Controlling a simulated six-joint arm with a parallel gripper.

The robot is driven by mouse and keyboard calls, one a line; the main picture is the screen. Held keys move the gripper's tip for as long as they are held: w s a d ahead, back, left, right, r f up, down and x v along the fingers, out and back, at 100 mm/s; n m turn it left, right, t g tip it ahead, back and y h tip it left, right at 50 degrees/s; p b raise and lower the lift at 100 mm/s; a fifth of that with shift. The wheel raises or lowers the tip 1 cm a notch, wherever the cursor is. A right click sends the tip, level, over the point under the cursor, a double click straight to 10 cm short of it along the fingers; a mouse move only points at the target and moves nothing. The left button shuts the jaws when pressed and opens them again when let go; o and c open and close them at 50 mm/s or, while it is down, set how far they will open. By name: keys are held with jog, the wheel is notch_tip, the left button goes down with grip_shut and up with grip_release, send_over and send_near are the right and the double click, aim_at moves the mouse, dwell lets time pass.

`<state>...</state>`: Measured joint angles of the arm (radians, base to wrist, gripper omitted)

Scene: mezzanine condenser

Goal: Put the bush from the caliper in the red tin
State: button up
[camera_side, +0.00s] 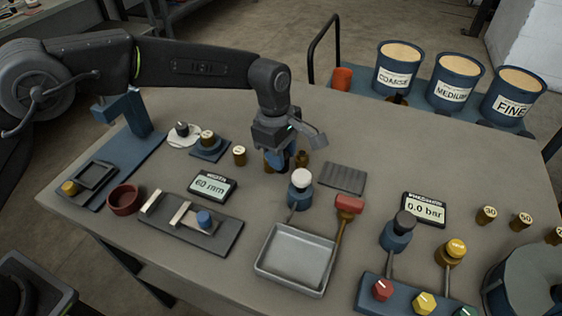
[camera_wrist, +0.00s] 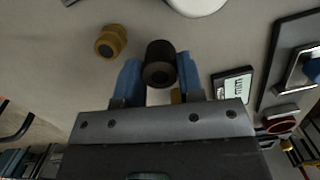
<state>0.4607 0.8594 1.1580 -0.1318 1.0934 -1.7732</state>
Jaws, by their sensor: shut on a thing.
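The caliper (camera_side: 190,222) is a dark plate with pale jaws at the left front of the bench. My gripper (camera_side: 280,161) is low over the middle of the bench, well to the right of the tin. In the wrist view, its blue fingers (camera_wrist: 160,82) are shut on a dark brown bush (camera_wrist: 160,62), mostly hidden in the side view.
A brass-brown bush (camera_side: 302,159) stands close beside my gripper. A width display (camera_side: 212,186) reads 60 mm. A white-topped knob (camera_side: 301,183) stands in front of my gripper, with a grey tray (camera_side: 296,285) nearer the camera. A ridged dark mat (camera_side: 342,178) lies to the right.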

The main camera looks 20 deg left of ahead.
jog(key=shift+f, duration=1.55)
jog(key=shift+f, duration=0.2)
jog(key=o, duration=0.7)
jog(key=r, duration=0.4)
jog(key=a+r, duration=0.1)
jog(key=r, duration=0.6)
jog(key=shift+w+a+r, duration=0.15)
jog(key=shift+a+r, duration=0.05)
jog(key=shift+r, duration=0.1)
jog(key=shift+a+r, duration=0.1)
jog(key=shift+r, duration=0.3)
